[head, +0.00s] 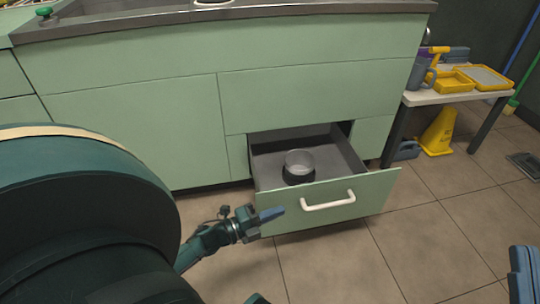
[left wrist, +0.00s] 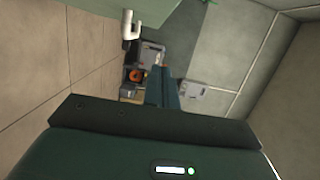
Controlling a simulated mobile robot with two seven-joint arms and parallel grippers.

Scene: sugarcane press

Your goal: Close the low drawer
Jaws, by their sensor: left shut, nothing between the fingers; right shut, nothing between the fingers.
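The low drawer (head: 325,205) is pulled out of the green cabinet, with its white handle (head: 328,200) on the front panel. A dark pot with a pale, glassy upper part (head: 299,167) stands inside it. My left gripper (head: 272,214) is shut and empty, at the left end of the drawer front; whether it touches the panel I cannot tell. In the left wrist view, its blue-green fingers (left wrist: 164,85) show, with the white handle (left wrist: 130,30) beyond them at the upper left.
The green cabinet (head: 130,125) with a metal counter (head: 230,14) stands behind the drawer. At the right, a small table (head: 425,99) holds yellow trays and a grey jug. The tiled floor (head: 430,245) before the drawer is clear.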

